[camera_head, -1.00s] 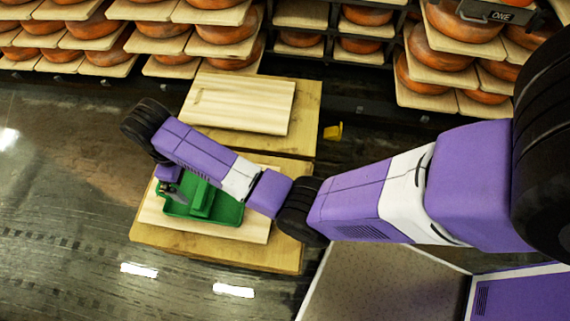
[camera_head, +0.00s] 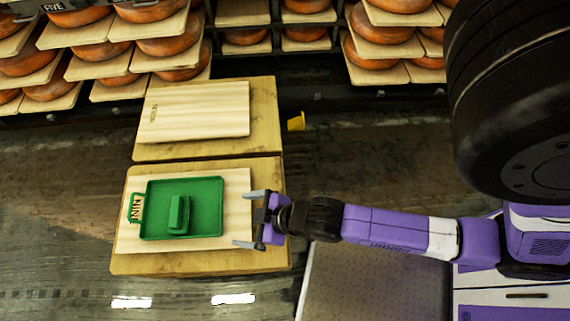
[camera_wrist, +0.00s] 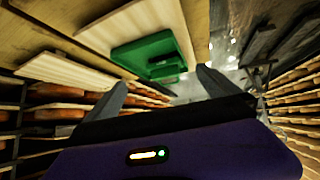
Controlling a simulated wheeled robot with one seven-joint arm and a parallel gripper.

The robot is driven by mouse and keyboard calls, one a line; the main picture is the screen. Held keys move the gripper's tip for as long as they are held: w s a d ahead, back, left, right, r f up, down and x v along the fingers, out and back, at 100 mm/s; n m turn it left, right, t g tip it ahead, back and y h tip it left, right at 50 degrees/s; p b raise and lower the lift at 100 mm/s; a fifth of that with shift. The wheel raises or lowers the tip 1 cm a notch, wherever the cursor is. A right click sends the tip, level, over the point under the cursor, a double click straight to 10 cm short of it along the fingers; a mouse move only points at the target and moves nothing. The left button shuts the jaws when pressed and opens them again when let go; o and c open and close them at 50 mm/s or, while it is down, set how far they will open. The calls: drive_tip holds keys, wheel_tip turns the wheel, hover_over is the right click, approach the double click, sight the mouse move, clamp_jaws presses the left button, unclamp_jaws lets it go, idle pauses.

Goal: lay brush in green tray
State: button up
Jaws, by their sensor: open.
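The green tray (camera_head: 207,197) lies flat on a pale board on the near wooden table. A green block-shaped object, which looks like the brush (camera_head: 179,214), lies inside the tray, a little below its middle. My gripper (camera_head: 241,218) is open and empty just right of the tray, its fingers pointing left towards it and apart from the brush. In the wrist view, the tray (camera_wrist: 138,52) shows beyond my open fingers. The brush's bristles cannot be made out.
The pale board (camera_head: 238,210) rests on the near wooden table (camera_head: 150,262). A second table behind it bears a bare board (camera_head: 195,110). Shelves of cheese wheels (camera_head: 385,50) stand at the back. A small yellow object (camera_head: 296,121) is right of the far table.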

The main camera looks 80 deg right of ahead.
drive_tip(key=s+r+t, duration=0.1)
drive_tip(key=s+r, duration=0.2)
drive_tip(key=r, duration=0.4)
drive_tip(key=s+r+t, duration=0.2)
drive_tip(key=s+r, duration=0.2)
drive_tip(key=r, duration=0.3)
drive_tip(key=s+r+m+t, duration=0.1)
drive_tip(key=s+r+t, duration=0.1)
drive_tip(key=s+r, duration=0.2)
wheel_tip(320, 180, up, 3)
drive_tip(key=shift+r, duration=0.2)
wheel_tip(320, 180, up, 4)
drive_tip(key=p, duration=0.4)
drive_tip(key=shift+f, duration=0.2)
drive_tip(key=shift+c, duration=0.2)
